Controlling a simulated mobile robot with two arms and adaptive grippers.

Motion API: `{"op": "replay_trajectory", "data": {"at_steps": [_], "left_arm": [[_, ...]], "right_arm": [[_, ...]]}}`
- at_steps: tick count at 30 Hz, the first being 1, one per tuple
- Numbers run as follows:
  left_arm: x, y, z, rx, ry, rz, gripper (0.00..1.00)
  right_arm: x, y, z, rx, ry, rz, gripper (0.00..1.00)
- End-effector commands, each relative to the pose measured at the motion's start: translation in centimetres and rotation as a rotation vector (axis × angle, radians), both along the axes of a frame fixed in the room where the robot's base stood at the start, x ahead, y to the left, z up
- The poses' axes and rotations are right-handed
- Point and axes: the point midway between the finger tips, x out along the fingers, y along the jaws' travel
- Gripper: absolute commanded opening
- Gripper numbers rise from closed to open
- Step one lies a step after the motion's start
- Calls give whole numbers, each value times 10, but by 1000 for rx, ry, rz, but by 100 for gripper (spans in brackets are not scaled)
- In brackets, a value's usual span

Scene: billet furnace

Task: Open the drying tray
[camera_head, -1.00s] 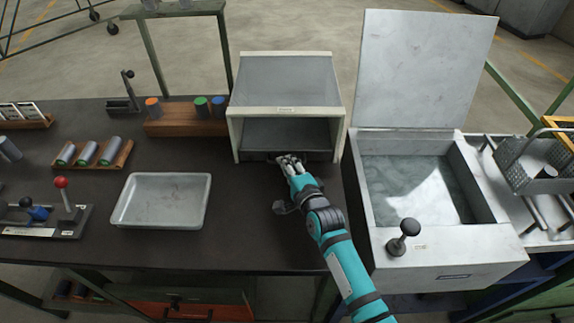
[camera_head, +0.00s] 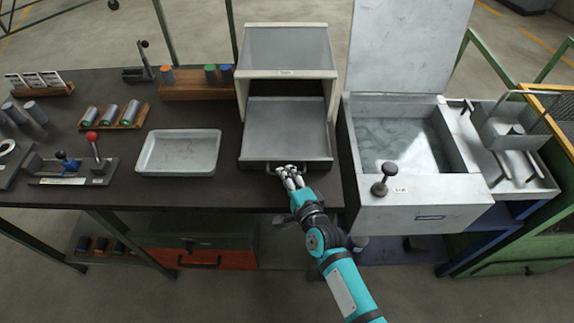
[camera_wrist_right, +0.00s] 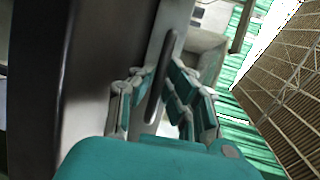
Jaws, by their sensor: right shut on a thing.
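The drying tray (camera_head: 287,129) is a flat grey metal tray. It sticks out of the front of the pale open-fronted drying box (camera_head: 286,74) on the dark bench. My right gripper (camera_head: 288,170) is at the tray's front edge, shut on its dark handle (camera_head: 270,167). In the right wrist view the dark bar handle (camera_wrist_right: 164,80) runs between the two fingers. The fingers hide part of the handle in the head view. My left gripper is not in view.
A metal tank (camera_head: 425,192) with a raised lid and a black knob stands close on the right. An empty shallow pan (camera_head: 180,152) lies left of the tray. A rack of cylinders (camera_head: 112,117) is further left. Bare bench lies before the pan.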

Motion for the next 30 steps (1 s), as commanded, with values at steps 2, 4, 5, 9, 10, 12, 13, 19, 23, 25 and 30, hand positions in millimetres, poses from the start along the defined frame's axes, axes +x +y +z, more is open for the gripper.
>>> {"op": "replay_trajectory", "data": {"at_steps": [2, 4, 5, 9, 10, 12, 13, 19, 23, 25, 30], "left_arm": [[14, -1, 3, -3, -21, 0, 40], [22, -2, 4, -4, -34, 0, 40], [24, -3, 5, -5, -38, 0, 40], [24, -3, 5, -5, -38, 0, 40], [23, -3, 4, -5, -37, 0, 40], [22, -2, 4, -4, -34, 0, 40], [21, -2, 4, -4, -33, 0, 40], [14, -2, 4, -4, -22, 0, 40], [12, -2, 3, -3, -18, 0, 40], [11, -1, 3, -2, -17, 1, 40], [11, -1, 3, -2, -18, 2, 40]], "right_arm": [[-5, 0, -3, -6, 5, 2, 0], [-6, 0, -2, -7, 4, 2, 0], [-7, 0, -2, -7, 4, 2, 0], [-7, 0, -3, -6, 3, 1, 0], [-7, 0, -3, -6, 3, 1, 0], [-7, 0, -3, -6, 3, 1, 0], [-7, 0, -3, -6, 3, 1, 0], [-7, 0, -3, -5, 3, 1, 21], [-6, 0, -2, -3, 2, 1, 21], [-6, 0, -1, -3, 1, 1, 21], [-18, -5, 0, -1, 3, 0, 21]]}}
